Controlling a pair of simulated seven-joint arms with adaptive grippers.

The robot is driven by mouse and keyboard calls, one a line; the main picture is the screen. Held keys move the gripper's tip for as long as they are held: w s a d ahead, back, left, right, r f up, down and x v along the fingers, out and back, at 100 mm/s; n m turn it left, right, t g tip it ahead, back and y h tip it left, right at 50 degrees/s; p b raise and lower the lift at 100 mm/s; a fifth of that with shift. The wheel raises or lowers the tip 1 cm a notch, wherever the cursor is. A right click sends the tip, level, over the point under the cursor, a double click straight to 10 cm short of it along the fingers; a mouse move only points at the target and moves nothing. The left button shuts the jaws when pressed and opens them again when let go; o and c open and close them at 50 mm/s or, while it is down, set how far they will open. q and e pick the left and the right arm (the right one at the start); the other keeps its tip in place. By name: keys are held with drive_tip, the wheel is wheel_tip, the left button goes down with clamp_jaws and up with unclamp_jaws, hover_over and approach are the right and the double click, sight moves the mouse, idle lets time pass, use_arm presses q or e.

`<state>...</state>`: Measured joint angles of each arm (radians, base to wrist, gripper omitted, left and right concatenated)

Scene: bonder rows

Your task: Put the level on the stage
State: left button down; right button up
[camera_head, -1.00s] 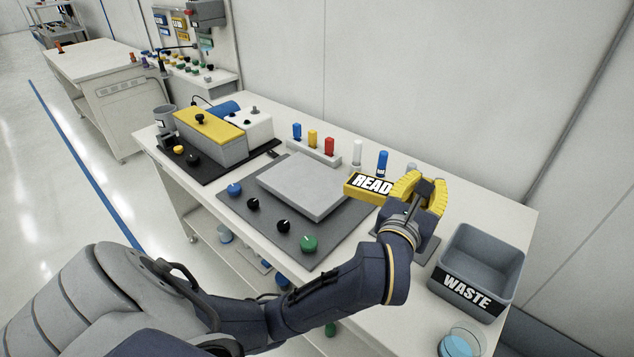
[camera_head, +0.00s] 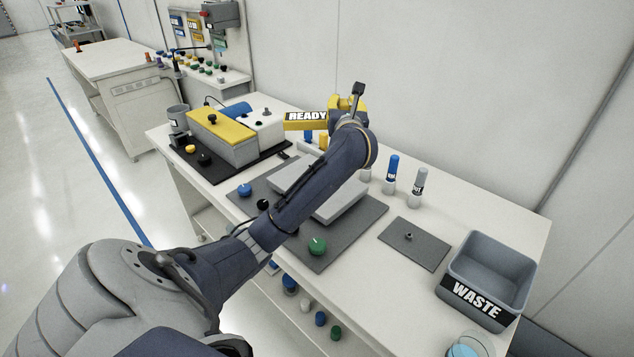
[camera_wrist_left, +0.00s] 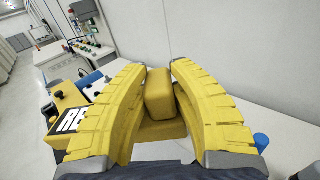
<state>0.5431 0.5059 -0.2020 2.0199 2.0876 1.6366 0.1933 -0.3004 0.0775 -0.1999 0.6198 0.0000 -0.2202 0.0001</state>
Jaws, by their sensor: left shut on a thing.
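My left gripper (camera_head: 346,104) is shut on a yellow block with a black READY label (camera_head: 306,117), held above the back of the bench. In the left wrist view part of this yellow block (camera_wrist_left: 159,94) sits between the yellow fingers (camera_wrist_left: 150,68), and its label shows at the left. No other thing looks like a level, and I cannot tell its full shape. The stage appears to be the light grey slab (camera_head: 346,206) on the dark mat (camera_head: 340,243). My left forearm crosses in front of the slab and hides its middle. My right gripper is not in view.
A yellow-topped grey box (camera_head: 222,127) stands at the bench's left end. A grey WASTE bin (camera_head: 490,272) is at the right, near a small dark plate (camera_head: 414,244). Blue (camera_head: 391,168) and grey-white bottles (camera_head: 418,182) stand at the back. Knobs line the mat's front edge.

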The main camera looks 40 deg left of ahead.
use_arm(q)
drive_tip(key=f, duration=2)
drive_tip(key=shift+w+a+f, duration=0.15)
drive_tip(key=shift+a+f, duration=0.05)
drive_tip(key=shift+f, duration=0.2)
drive_tip(key=c, duration=1.2)
unclamp_jaws()
drive_tip(key=shift+f, duration=0.1)
drive_tip(key=shift+d, duration=0.15)
hover_over(341, 205)
drive_tip(key=shift+d, duration=0.15)
